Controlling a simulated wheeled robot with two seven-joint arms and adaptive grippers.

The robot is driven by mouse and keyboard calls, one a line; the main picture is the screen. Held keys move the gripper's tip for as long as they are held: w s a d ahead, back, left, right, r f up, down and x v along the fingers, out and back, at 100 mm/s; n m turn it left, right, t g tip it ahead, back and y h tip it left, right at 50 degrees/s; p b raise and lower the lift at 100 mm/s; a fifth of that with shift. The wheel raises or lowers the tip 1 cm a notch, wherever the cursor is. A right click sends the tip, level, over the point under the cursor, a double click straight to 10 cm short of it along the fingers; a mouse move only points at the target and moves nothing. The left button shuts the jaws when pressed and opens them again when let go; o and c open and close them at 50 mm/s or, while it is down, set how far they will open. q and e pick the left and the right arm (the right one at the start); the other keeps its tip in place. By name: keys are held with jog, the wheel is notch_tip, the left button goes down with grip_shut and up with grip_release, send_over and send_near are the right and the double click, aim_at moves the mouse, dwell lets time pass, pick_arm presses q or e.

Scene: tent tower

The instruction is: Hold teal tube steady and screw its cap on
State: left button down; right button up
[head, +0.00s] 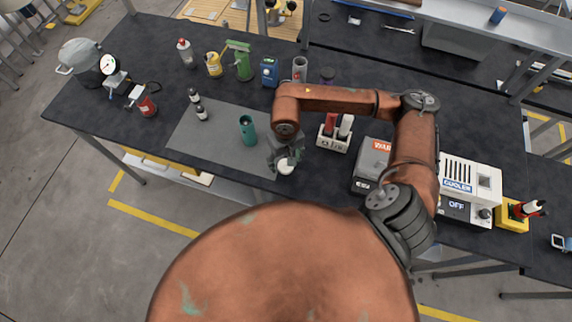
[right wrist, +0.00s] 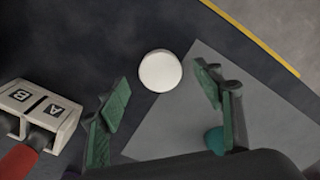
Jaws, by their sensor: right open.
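The teal tube (head: 248,130) stands upright on the grey mat (head: 190,143), its open mouth facing up. In the right wrist view only a part of the tube (right wrist: 214,139) shows, beside the right-hand finger. A round white cap (head: 286,168) lies at the mat's right edge, near the table's front. My right gripper (head: 283,160) is over the cap, open and empty. In the right wrist view the cap (right wrist: 160,71) shows between and beyond the spread fingers (right wrist: 163,95). I cannot tell the exact height gap. My left gripper is not in view.
A white rack (head: 334,143) marked A and B holds a red and a white item, right of my gripper. A warning-labelled box (head: 374,155) and a cooler (head: 470,180) stand farther right. The mat's front is clear.

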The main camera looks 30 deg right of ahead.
aim_at(286, 166)
notch_tip(286, 166, down, 2)
jog(key=shift+w+f, duration=0.1)
jog(key=shift+f, duration=0.05)
jog(key=shift+c, duration=0.3)
jog(key=c, duration=0.8)
